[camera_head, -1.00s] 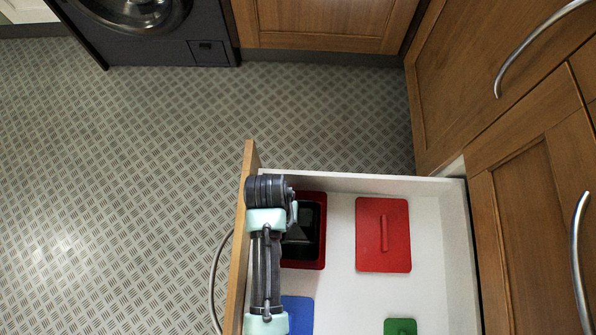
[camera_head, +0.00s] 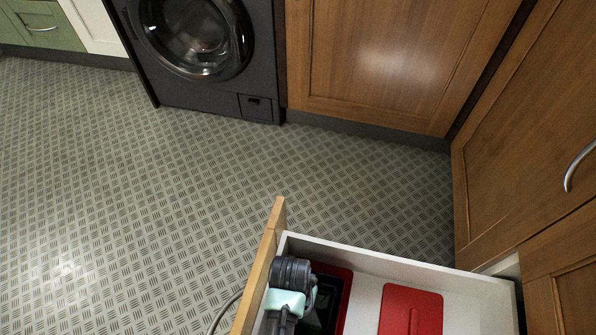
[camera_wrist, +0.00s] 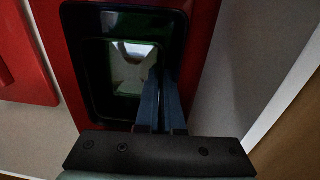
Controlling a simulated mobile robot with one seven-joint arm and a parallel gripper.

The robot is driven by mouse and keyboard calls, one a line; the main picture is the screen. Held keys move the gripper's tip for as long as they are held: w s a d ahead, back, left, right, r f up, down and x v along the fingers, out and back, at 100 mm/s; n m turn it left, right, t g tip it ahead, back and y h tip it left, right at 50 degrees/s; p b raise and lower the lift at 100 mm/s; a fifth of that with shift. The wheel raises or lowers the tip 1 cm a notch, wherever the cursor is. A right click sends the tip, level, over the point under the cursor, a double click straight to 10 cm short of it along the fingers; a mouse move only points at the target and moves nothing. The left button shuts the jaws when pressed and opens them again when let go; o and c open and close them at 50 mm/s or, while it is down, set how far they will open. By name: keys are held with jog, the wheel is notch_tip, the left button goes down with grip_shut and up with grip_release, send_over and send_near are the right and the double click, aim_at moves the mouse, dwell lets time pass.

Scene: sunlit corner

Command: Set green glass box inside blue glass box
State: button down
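A dark, black-looking box (camera_wrist: 100,72) with a faint green tint at its rim sits inside a red box (camera_wrist: 194,60) in the open drawer. In the head view the red box (camera_head: 341,305) shows partly behind my arm. My gripper (camera_wrist: 157,72) reaches down at the dark box's right wall, its blue-grey fingers close together. The dark picture does not show whether they pinch that wall. I cannot tell for certain that the dark box is the green glass one. No blue glass box shows now.
A red lid (camera_head: 411,309) lies in the drawer right of the boxes. The drawer's white wall (camera_head: 380,262) and wooden front (camera_head: 262,262) stand close around my arm. A washing machine (camera_head: 200,60) and wooden cabinets (camera_head: 370,55) stand beyond open floor.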

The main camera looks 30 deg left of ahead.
jog(key=shift+s+d+f, duration=0.15)
jog(key=shift+s+f, duration=0.25)
jog(key=shift+f, duration=0.75)
jog(key=c, duration=1)
grip_release()
jog(key=shift+d+f+b, duration=0.1)
jog(key=shift+b, duration=0.25)
jog(key=shift+c, duration=0.2)
notch_tip(320, 180, up, 14)
jog(key=a+p, duration=0.1)
jog(key=p, duration=0.7)
jog(key=shift+f, duration=0.15)
